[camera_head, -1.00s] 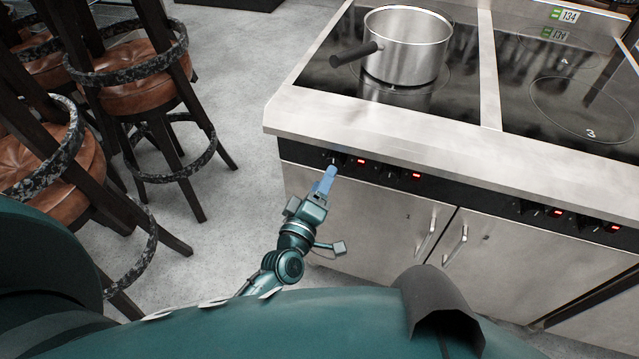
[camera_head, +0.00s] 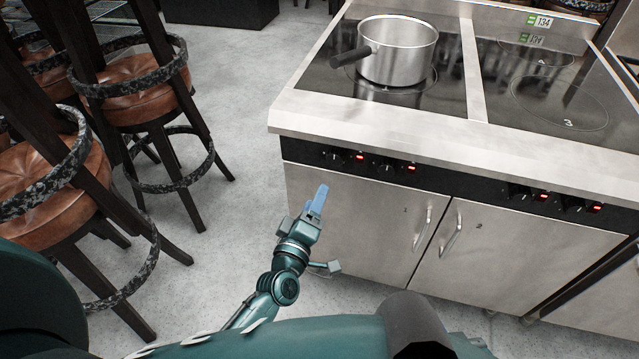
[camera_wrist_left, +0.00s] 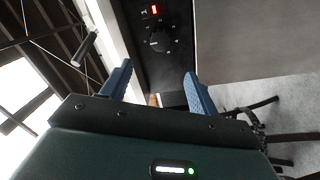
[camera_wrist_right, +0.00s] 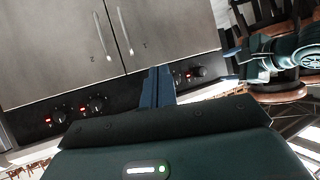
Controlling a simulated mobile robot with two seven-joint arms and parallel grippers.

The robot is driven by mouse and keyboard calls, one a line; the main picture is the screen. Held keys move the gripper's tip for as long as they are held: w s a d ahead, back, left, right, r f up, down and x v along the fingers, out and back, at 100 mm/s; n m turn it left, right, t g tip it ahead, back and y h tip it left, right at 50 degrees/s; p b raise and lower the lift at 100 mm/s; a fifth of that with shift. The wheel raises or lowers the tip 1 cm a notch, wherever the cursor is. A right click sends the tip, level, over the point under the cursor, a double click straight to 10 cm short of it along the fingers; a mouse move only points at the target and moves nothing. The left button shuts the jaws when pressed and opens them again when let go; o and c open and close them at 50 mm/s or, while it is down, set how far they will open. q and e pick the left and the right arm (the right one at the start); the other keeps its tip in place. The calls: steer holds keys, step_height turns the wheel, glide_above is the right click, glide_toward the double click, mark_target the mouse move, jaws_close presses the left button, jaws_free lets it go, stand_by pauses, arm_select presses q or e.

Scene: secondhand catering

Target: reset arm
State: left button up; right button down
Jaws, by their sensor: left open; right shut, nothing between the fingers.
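My left gripper (camera_head: 319,199) is in front of the left cabinet door, a little below the stove's knob panel (camera_head: 321,152). In the left wrist view its two blue fingers (camera_wrist_left: 158,84) are apart with nothing held between them, and a stove knob (camera_wrist_left: 157,41) shows ahead of them. My right gripper does not show in the head view. In the right wrist view the right gripper's fingers (camera_wrist_right: 157,87) are together and empty, in front of the knob panel and cabinet doors.
A steel pot (camera_head: 398,50) with a dark handle stands on the left hob. Cabinet doors (camera_head: 355,222) with bar handles are below the stove. Bar stools (camera_head: 139,82) with brown seats stand at the left. Grey floor (camera_head: 238,110) is clear between stools and stove.

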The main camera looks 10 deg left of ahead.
arm_select(q)
steer(key=s+a+m+g+h+p, duration=0.1)
steer(key=s+m+g+p, duration=0.5)
steer(key=s+m, duration=0.9)
steer(key=s+g+h, duration=0.1)
steer(key=s+g, duration=0.1)
steer(key=s, duration=0.2)
arm_select(e)
steer(key=shift+s+d+r+g+h, duration=0.25)
steer(key=shift+d+r, duration=0.15)
steer(key=shift+r, duration=0.15)
steer(key=shift+s+d+r+g+h, duration=0.15)
steer(key=shift+d+r+h, duration=0.15)
steer(key=shift+r, duration=0.25)
arm_select(q)
steer(key=shift+s, duration=0.1)
